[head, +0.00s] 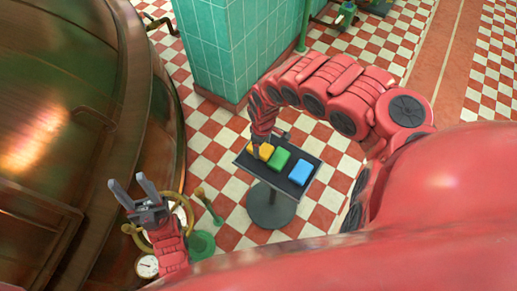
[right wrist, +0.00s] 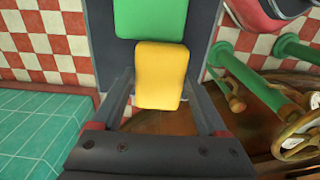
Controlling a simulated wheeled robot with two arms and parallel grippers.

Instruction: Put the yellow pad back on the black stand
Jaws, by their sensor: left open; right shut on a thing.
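The black stand (head: 253,165) is a flat dark top on a round post, in the middle of the head view. The yellow pad (head: 266,151) is at its left end, beside the green pad (head: 279,160). My right gripper (head: 259,148) is shut on the yellow pad. In the right wrist view the yellow pad (right wrist: 160,75) is between the two fingers, its far edge against the green pad (right wrist: 150,18). I cannot tell whether its underside touches the stand. My left gripper (head: 130,188) is open and empty, left of the stand.
A blue pad (head: 300,173) lies on the right end of the stand. A large copper kettle (head: 60,110) fills the left side. A green-tiled pillar (head: 228,45) stands behind the stand. A brass wheel and green pipes are near my left gripper.

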